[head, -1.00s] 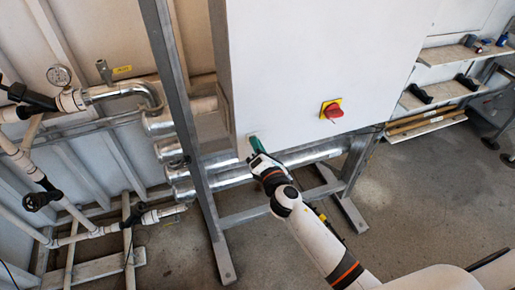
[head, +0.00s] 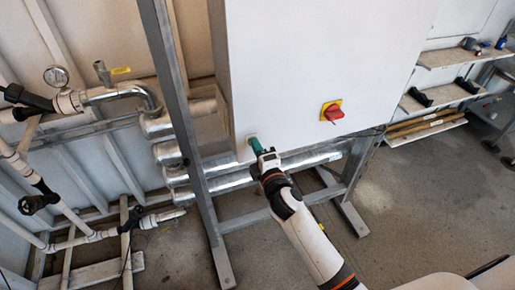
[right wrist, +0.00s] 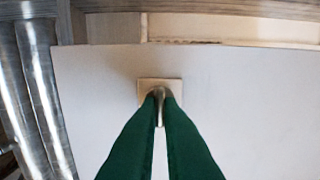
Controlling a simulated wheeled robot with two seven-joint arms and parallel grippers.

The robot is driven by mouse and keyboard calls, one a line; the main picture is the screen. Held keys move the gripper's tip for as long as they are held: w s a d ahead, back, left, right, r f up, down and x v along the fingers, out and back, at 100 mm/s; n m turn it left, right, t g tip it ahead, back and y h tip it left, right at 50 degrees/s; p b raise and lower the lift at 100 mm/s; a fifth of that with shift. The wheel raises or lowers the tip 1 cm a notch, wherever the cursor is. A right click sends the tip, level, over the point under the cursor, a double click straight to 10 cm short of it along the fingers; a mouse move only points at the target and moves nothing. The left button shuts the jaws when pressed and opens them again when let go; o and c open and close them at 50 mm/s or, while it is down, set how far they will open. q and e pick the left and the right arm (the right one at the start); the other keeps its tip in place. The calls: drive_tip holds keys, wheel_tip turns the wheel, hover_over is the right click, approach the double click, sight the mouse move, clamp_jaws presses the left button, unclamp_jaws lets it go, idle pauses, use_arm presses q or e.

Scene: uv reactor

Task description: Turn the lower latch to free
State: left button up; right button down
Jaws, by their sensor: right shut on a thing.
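The lower latch (right wrist: 160,92) shows in the right wrist view as a small metal handle on a pale square plate, near an edge of the white cabinet door (right wrist: 225,90). My right gripper (right wrist: 160,100) has its two green fingers closed on the handle, one on each side. In the head view my right gripper (head: 258,146) reaches the lower left corner of the cabinet (head: 290,70), and it hides most of the latch there. My left gripper is not in view.
A red and yellow rotary switch (head: 332,111) sits on the cabinet front. A grey steel frame (head: 180,100) and silver pipes (head: 220,182) stand left of and below the cabinet. Shelves (head: 440,95) are at the right. Open floor lies in front.

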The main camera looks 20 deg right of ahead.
idle(0.5)
drive_tip(key=c, duration=1.6)
unclamp_jaws()
drive_tip(key=shift+s+d+b, duration=0.2)
drive_tip(key=shift+s+b, duration=1.1)
drive_tip(key=shift+s, duration=4.7)
